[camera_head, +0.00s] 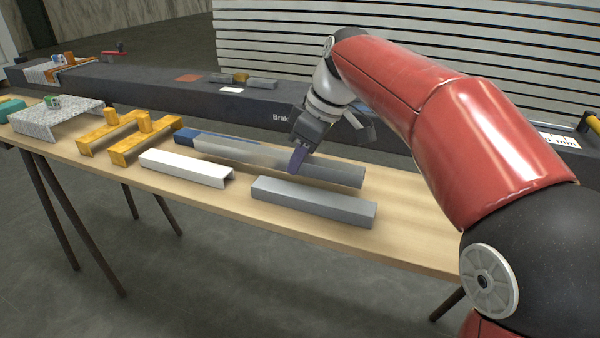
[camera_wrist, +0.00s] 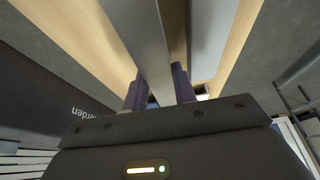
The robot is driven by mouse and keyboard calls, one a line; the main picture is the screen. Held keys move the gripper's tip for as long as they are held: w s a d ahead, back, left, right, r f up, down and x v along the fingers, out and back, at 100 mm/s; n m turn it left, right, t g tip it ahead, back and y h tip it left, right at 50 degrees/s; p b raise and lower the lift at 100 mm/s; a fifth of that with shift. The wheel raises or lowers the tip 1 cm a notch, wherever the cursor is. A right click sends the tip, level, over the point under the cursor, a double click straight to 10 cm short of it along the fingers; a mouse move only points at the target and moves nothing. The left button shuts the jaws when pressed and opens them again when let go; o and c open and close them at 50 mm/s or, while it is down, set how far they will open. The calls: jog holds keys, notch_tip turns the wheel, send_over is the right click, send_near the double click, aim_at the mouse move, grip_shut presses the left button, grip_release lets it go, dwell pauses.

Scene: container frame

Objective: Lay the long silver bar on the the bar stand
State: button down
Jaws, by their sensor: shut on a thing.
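The long silver bar (camera_head: 265,155) lies lengthwise over the wooden table, with a blue section at its left end. My gripper (camera_head: 299,160) is around its middle from above, and the wrist view shows the bar (camera_wrist: 145,40) between the two fingers (camera_wrist: 156,90). The gripper is shut on it. I cannot tell whether the bar touches the table. Two yellow-orange blocks with upright posts (camera_head: 127,150), which look like the bar stand, stand to the left of the bar, apart from my gripper.
A white channel piece (camera_head: 187,168) and a shorter grey bar (camera_head: 313,201) lie in front of the silver bar. A patterned metal piece (camera_head: 56,118) sits at the table's left. A long dark beam (camera_head: 160,92) runs behind the table (camera_head: 420,225).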

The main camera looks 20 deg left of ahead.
jog(key=shift+f+b, duration=0.5)
jog(key=shift+f, duration=0.85)
jog(key=c, duration=1.1)
grip_release()
